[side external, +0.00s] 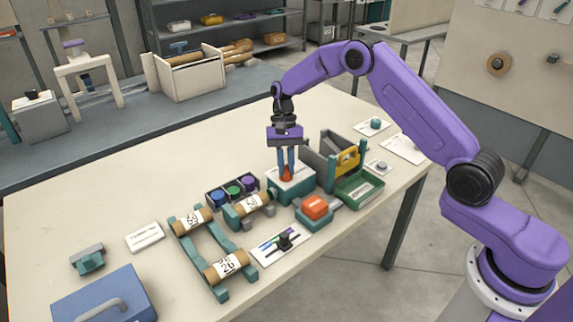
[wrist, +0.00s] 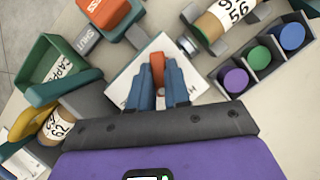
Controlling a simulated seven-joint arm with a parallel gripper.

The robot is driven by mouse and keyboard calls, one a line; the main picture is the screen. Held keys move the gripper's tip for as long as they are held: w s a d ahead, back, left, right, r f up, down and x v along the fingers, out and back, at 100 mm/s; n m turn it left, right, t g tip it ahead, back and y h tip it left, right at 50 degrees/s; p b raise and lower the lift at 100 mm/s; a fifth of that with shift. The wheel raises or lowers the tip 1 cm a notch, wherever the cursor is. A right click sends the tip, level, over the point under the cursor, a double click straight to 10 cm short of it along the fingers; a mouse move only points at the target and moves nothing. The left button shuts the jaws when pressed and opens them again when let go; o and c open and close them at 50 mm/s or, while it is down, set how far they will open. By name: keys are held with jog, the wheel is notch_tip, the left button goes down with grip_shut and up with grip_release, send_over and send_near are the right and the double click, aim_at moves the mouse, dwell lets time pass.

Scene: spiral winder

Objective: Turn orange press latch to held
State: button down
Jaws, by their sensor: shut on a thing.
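The orange latch (side external: 286,174) stands on top of a white and teal box (side external: 293,187) near the middle of the table. In the wrist view the latch (wrist: 157,68) shows as an orange lever between the fingertips. My gripper (side external: 286,166) points down with its blue fingers shut on the latch; it also shows in the wrist view (wrist: 162,88). Partly hidden lettering is on the white box top (wrist: 130,80) beside the fingers. How far the latch is turned is hard to tell.
An orange block on a teal base (side external: 315,208) stands just in front, lettered in the wrist view (wrist: 105,10). A green tray (side external: 360,188) and a grey holder with a yellow part (side external: 347,160) are to the right. Cups (side external: 233,189) and labelled rolls (side external: 226,266) stand left.

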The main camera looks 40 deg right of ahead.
jog(key=n+h, duration=0.1)
jog(key=n, duration=0.2)
jog(key=n+h, duration=0.1)
jog(key=n, duration=0.2)
jog(key=shift+a+f+g+h, duration=0.1)
jog(key=shift+f+g+h, duration=0.05)
jog(key=shift+g+h, duration=0.15)
jog(key=shift+n, duration=0.4)
jog(key=c, duration=1.1)
grip_release()
jog(key=shift+v, duration=6.05)
jog(key=shift+w+a, duration=0.1)
